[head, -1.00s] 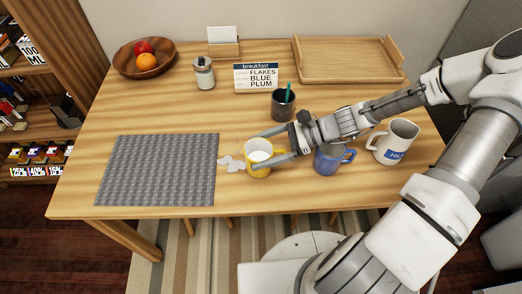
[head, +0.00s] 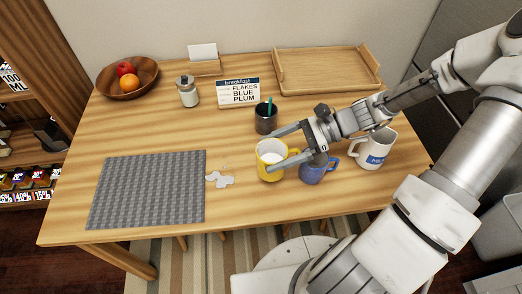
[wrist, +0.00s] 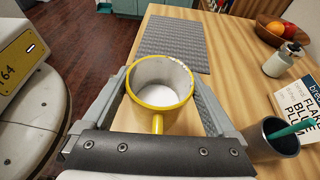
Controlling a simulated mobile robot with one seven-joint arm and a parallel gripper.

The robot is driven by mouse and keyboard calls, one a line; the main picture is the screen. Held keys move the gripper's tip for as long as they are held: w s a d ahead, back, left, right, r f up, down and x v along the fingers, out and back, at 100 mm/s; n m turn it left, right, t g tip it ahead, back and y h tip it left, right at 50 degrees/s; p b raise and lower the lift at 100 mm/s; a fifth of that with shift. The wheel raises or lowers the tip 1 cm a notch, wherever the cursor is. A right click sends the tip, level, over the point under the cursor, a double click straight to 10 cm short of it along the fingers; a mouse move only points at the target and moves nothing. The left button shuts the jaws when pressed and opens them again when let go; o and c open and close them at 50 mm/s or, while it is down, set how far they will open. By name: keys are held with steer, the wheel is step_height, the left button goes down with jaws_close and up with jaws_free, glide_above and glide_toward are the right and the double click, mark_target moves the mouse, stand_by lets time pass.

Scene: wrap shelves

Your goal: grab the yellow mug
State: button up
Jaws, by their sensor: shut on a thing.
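A blue mug (head: 312,172) stands close right of the yellow mug, under my gripper. A white mug (head: 372,151) is farther right. A dark cup (head: 265,121) stands behind.

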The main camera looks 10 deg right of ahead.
steer(key=shift+s+d+r+p, duration=0.15)
steer(key=shift+s+d+r, duration=0.1)
steer(key=shift+d+r, duration=0.4)
steer(key=shift+s+d+r+p, duration=0.1)
steer(key=shift+s+d+r, duration=0.2)
steer(key=shift+d, duration=0.55)
steer(key=shift+s+d+r+p, duration=0.15)
steer(key=shift+s+d+r, duration=0.1)
steer(key=shift+d+r, duration=0.4)
steer(key=shift+d+f, duration=0.1)
steer(key=shift+f, duration=0.05)
